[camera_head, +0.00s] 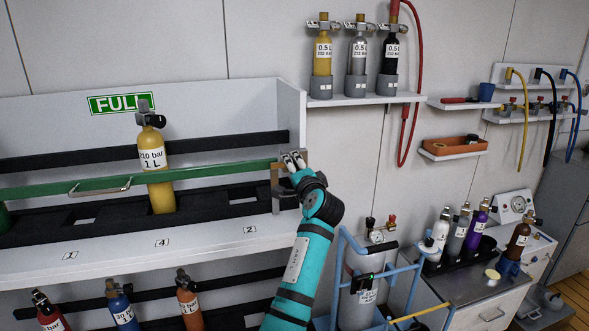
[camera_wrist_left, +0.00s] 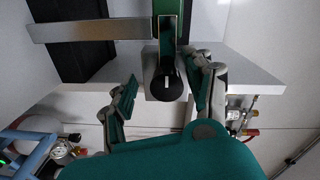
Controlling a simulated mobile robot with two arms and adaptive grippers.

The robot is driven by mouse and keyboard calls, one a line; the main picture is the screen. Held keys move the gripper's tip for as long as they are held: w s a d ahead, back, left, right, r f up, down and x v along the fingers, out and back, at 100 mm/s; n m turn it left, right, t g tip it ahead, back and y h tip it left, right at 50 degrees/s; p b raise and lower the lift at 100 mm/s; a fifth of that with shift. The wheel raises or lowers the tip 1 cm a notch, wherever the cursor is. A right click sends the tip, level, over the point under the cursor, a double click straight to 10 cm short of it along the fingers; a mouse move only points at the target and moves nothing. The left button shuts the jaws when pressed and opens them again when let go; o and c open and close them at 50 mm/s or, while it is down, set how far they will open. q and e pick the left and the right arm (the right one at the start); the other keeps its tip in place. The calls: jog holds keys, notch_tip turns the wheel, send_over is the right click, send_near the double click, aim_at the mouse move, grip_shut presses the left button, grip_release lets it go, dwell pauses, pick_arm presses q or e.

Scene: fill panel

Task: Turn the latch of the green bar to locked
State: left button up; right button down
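The green bar (camera_head: 100,184) runs across the front of the white rack, in front of a yellow cylinder (camera_head: 162,196). Its right end meets a metal bracket at the rack's right edge. In the left wrist view the bar (camera_wrist_left: 172,12) ends at the latch, a dark round knob (camera_wrist_left: 166,90) with a short white mark. My left gripper (camera_head: 292,160) is at the bar's right end and hides the latch in the head view. Its fingers (camera_wrist_left: 162,90) are open, one on each side of the knob; the right one is closer, contact unclear. My right gripper is not in view.
A shelf (camera_head: 366,99) with several cylinders is on the wall above right. A blue-framed cart (camera_head: 342,262) with a grey tank stands just right of my arm. A counter (camera_head: 468,285) with bottles is further right. More cylinders stand below the rack.

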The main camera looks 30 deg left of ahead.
pick_arm(q)
jog(key=shift+r, duration=0.15)
jog(key=shift+s+d, duration=0.1)
jog(key=v, duration=1.1)
jog(key=shift+s+d, duration=0.25)
jog(key=shift+s, duration=0.05)
